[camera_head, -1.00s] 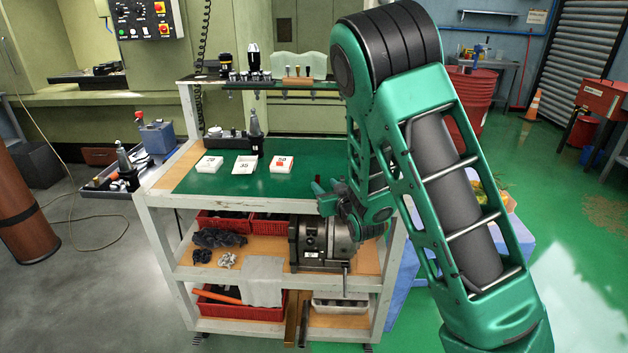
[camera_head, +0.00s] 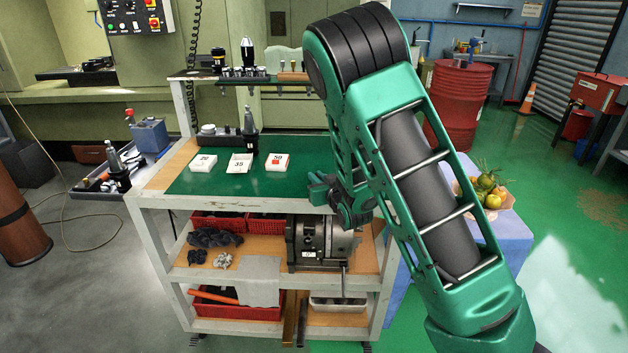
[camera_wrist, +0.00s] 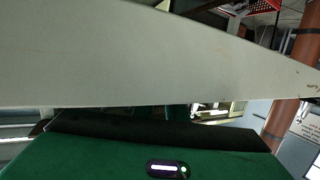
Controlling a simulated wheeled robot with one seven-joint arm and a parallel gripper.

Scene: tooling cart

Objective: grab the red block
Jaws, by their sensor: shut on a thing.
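A small red patch (camera_head: 275,160) shows in the white tray marked 50 (camera_head: 283,168) on the cart's green top. It may be the red block, but it is too small to be sure. My gripper (camera_head: 317,189) is at the front right of the cart top, right of that tray and apart from it. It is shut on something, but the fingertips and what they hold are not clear. In the wrist view, a broad pale rail crosses the picture, above my green hand housing. No red block and no fingertips show there.
Two more white trays, marked 20 (camera_head: 203,163) and 35 (camera_head: 239,163), stand to the left on the green mat (camera_head: 220,183). A raised shelf with tool holders (camera_head: 247,72) is behind. A blue-covered stand with fruit (camera_head: 488,190) is at the right.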

